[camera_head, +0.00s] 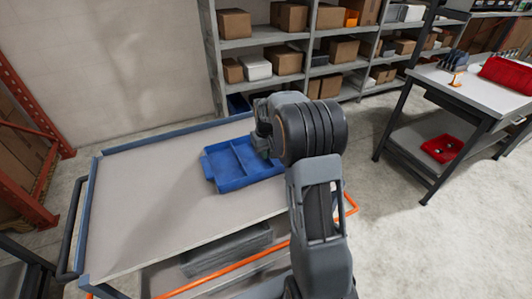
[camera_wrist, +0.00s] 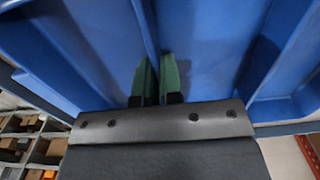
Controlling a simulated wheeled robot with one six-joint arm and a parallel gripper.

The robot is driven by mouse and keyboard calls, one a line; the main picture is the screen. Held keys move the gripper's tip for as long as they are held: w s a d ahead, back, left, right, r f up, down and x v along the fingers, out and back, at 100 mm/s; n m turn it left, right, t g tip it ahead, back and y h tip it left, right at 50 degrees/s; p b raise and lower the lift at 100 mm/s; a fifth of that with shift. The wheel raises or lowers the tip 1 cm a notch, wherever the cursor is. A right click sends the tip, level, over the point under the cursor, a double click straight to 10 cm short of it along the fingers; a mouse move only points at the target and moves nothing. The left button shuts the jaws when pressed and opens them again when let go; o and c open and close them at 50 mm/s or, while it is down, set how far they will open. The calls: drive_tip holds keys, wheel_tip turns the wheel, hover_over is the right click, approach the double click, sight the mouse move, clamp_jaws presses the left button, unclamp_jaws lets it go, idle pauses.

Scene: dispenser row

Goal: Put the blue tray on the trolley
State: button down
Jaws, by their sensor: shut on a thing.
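The blue tray (camera_head: 228,168) has raised walls and dividers and is at the right part of the trolley top (camera_head: 140,200) in the head view. I cannot tell whether it rests on the top or is held just above it. My gripper is hidden behind my wrist in the head view. In the wrist view my gripper (camera_wrist: 158,80) has its two green fingers shut on a wall or divider of the blue tray (camera_wrist: 80,45), which fills most of that view. The trolley has a grey top with a blue rim.
A grey bin (camera_head: 226,248) stands on the trolley's lower shelf. Shelves with cardboard boxes (camera_head: 285,60) stand behind. A grey table (camera_head: 480,88) with a red bin (camera_head: 508,73) is at the right. The left part of the trolley top is clear.

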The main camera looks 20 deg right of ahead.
drive_tip(key=shift+f, duration=0.1)
drive_tip(key=c, duration=1.3)
unclamp_jaws()
wheel_tip(320, 180, up, 11)
drive_tip(key=s+a+r+t, duration=0.2)
drive_tip(key=s+a+r, duration=0.2)
drive_tip(key=s+a, duration=0.45)
drive_tip(key=shift+t, duration=0.9)
drive_tip(key=shift+s+a+f, duration=0.4)
drive_tip(key=shift+s+f, duration=0.5)
drive_tip(key=shift+s, duration=1.45)
drive_tip(key=shift+s+a+f, duration=0.45)
drive_tip(key=shift+s+f, duration=0.4)
drive_tip(key=shift+s, duration=1.55)
drive_tip(key=shift+s+a+f, duration=0.4)
drive_tip(key=shift+s+f, duration=0.5)
drive_tip(key=shift+s, duration=1.45)
